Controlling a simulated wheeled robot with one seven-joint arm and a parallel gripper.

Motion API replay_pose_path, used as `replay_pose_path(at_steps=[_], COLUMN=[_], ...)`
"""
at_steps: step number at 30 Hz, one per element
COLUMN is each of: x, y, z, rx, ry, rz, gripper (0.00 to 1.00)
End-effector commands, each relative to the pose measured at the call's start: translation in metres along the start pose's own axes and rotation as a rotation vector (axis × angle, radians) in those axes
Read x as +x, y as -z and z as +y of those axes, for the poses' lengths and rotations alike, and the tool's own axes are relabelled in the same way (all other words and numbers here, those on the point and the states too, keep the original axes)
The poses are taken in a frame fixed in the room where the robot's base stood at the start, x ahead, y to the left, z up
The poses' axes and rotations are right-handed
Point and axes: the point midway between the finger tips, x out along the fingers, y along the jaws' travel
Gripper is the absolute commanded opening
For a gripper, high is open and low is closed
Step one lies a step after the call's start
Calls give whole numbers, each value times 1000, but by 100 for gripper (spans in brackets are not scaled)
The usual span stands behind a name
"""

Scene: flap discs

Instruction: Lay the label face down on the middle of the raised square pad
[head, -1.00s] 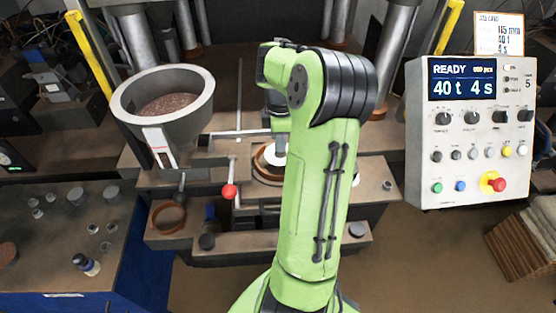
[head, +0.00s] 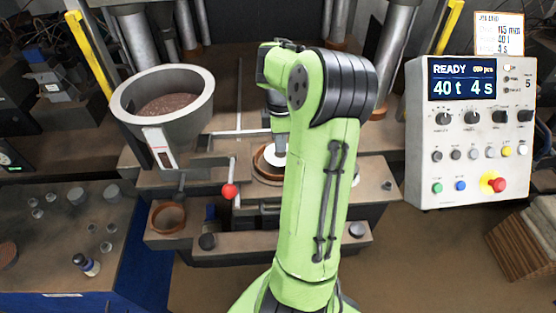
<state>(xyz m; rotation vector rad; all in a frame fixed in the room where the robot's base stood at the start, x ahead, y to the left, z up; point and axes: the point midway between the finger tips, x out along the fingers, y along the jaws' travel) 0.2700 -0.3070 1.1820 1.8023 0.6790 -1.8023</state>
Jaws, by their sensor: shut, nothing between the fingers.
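A white round piece, likely the label (head: 271,160), shows beside my arm, inside or over a brown ring (head: 262,171) on the press table. My gripper (head: 280,151) points down right at the white piece, partly hidden by my green arm. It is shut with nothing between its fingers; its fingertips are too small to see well. I cannot tell whether they touch the white piece, or which face of it is up. I cannot make out the raised square pad clearly; my arm covers part of that area.
A grey hopper (head: 201,107) with brown grain stands left of the ring. A red-knobbed lever (head: 229,191) rises in front. A control panel (head: 470,160) reading READY stands at right. Press columns (head: 391,45) rise behind. A side table (head: 50,240) holds small cups and a bottle.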

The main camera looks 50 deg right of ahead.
Motion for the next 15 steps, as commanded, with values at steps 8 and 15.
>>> replay_pose_path(at_steps=[8, 15], x=[5, 9], y=[0, 0], z=[0, 0], rx=[0, 0], ry=[1, 1], rz=[-1, 0], gripper=[0, 0])
